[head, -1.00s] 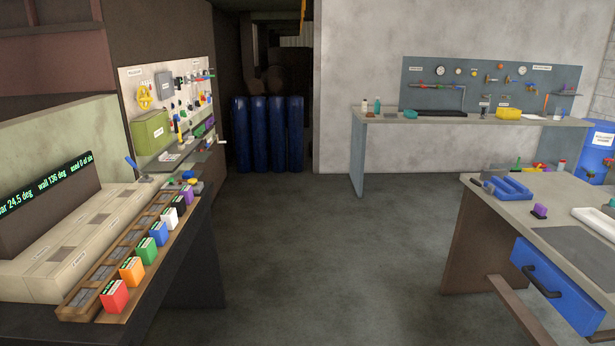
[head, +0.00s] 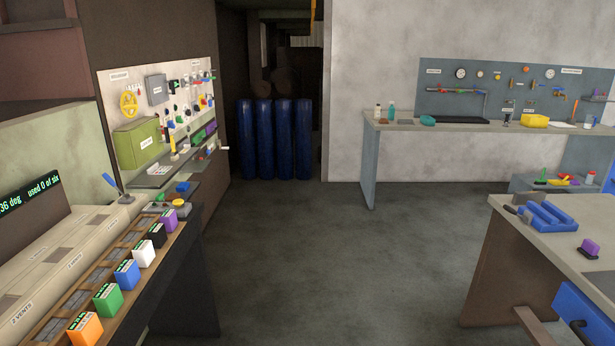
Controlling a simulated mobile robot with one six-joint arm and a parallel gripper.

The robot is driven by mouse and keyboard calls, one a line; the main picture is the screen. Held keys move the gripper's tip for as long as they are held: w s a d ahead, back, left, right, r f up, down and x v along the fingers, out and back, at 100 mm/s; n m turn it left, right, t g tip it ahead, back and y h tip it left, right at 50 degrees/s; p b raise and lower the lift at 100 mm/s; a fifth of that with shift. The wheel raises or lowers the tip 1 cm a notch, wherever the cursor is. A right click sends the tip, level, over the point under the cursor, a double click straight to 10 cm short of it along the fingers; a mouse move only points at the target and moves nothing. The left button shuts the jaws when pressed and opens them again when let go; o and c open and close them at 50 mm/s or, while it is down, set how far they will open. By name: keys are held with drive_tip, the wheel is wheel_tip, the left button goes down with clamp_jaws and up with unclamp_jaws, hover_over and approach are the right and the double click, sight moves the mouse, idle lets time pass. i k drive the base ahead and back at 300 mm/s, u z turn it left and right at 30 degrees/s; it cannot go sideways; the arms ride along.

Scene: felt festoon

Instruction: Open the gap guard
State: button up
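I cannot pick out a part marked as the gap guard, as the labels are too small to read. On the left bench, a pale long machine (head: 70,253) has a lever with a blue handle (head: 112,186) at its far end. Beyond it, a white panel (head: 120,98) carries a yellow wheel (head: 129,103), a grey box (head: 156,89) and a green box (head: 137,145). My gripper is not in view.
A wooden rack with coloured blocks, one white (head: 144,253), runs along the left bench's edge. Blue cylinders (head: 273,139) stand at the back. The middle floor (head: 330,250) is clear.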

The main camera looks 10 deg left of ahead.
sight(147, 140)
drive_tip(key=u, duration=0.25)
drive_tip(key=i, duration=1.6)
drive_tip(key=u, duration=0.65)
drive_tip(key=i, duration=0.8)
drive_tip(key=u, duration=0.55)
drive_tip(key=i, duration=1.05)
drive_tip(key=u, duration=0.3)
